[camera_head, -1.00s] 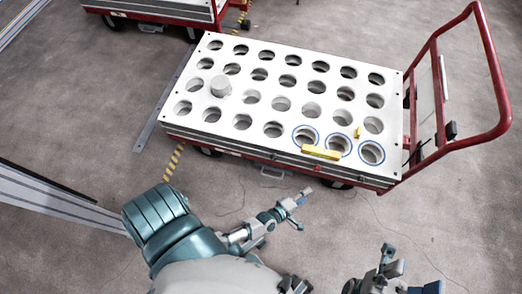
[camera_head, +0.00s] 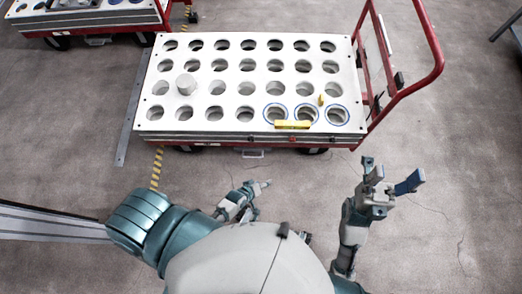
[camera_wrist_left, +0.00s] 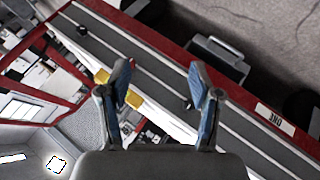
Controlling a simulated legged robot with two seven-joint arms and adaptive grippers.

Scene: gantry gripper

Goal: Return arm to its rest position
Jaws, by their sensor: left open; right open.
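My left gripper (camera_head: 262,196) is over the floor in front of the cart, apart from it, with its arm coming in from the left. In the left wrist view its two blue-padded fingers (camera_wrist_left: 160,82) are spread apart with nothing between them, and the cart's edge lies beyond. My right gripper (camera_head: 393,180) is raised over the floor at the right front of the cart. Its fingers are apart and empty. My left shoulder partly covers the lower left of the head view.
A red cart (camera_head: 386,121) carries a white plate (camera_head: 140,123) with rows of round holes. A grey cylinder (camera_head: 186,84) stands in one hole. A yellow bar (camera_head: 292,124) lies at the plate's front edge, with a small yellow piece (camera_head: 320,100) nearby. Floor in front is clear.

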